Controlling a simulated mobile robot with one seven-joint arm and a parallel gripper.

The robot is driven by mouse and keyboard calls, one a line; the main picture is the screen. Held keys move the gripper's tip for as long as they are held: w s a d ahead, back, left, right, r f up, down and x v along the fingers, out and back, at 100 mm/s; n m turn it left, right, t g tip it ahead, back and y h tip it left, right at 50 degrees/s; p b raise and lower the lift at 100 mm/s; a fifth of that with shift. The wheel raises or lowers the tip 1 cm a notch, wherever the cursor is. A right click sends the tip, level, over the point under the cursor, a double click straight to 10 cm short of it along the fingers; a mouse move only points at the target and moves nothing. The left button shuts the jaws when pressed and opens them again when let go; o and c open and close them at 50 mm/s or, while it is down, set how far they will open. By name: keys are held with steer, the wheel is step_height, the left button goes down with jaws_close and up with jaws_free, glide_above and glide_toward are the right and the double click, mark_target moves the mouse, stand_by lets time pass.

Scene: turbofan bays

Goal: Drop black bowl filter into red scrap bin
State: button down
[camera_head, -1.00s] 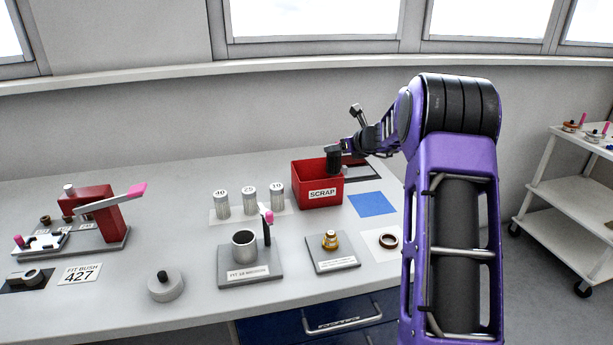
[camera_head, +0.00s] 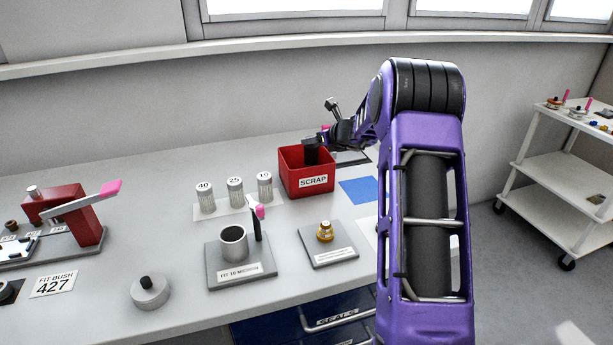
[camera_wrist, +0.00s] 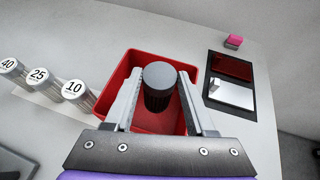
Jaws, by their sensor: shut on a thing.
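The black bowl filter (camera_head: 311,154) is a dark upright cylinder at the mouth of the red scrap bin (camera_head: 291,179). In the wrist view the filter (camera_wrist: 159,84) sits between the two fingers, with the red bin floor (camera_wrist: 162,123) below it. My gripper (camera_wrist: 160,90) is shut on the filter and holds it over the bin opening. In the head view my gripper (camera_head: 320,142) is at the bin's back right. The filter's lower end is hidden by the bin's front wall in the head view.
Numbered canisters (camera_head: 235,191) stand left of the bin. A blue square (camera_head: 358,190) lies to its right. A dark framed plate (camera_wrist: 231,86) and a pink block (camera_wrist: 233,41) lie beside the bin. A grey cup fixture (camera_head: 233,243) stands in front.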

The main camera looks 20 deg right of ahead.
steer(key=shift+f, duration=0.3)
steer(key=shift+c, duration=0.8)
jaws_free()
steer(key=v, duration=1.7)
steer(key=shift+s, duration=0.2)
